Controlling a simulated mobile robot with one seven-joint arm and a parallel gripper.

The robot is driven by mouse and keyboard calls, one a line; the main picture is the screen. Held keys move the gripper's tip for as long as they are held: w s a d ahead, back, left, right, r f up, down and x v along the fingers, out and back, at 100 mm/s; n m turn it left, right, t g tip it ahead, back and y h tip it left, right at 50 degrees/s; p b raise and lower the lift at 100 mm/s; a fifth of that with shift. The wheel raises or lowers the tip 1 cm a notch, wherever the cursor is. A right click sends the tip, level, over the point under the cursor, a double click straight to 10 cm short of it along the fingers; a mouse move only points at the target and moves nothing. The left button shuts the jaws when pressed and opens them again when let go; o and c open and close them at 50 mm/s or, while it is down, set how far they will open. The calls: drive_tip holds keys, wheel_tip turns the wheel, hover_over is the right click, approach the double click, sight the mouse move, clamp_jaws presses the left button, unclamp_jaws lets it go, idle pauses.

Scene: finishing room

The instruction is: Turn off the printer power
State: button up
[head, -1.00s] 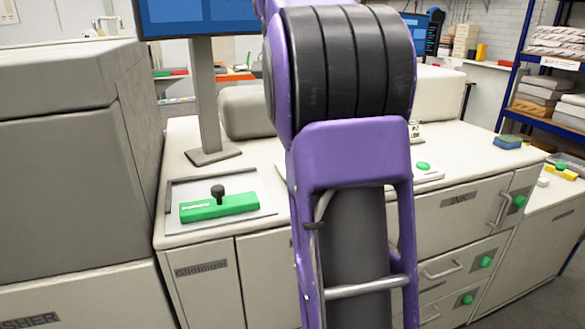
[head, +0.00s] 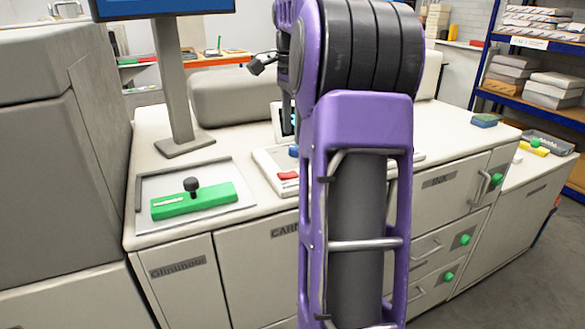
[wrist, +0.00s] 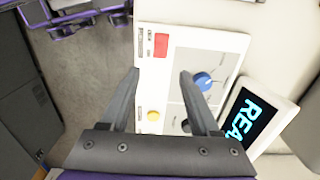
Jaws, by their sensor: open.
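The printer's white control panel (wrist: 180,54) shows in the wrist view, and part of it shows in the head view (head: 264,161), left of my arm. It carries a red button (wrist: 161,45), a yellow button (wrist: 153,115) and a blue knob (wrist: 203,82). A dark round control partly hides behind the right finger. The red button (head: 288,176) and blue knob (head: 294,151) also show in the head view. A lit screen (wrist: 249,117) beside the panel reads "REA", the rest cut off. My gripper (wrist: 160,72) is open and empty over the panel; its height above is unclear.
Cabinet doors with green knobs (head: 496,180) front the counter at right. Grey floor (wrist: 80,70) shows left of the panel.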

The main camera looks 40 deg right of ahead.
sight(293, 172)
wheel_tip(293, 172, down, 9)
drive_tip(key=shift+f+b, duration=0.2)
drive_tip(key=shift+b, duration=0.5)
clamp_jaws()
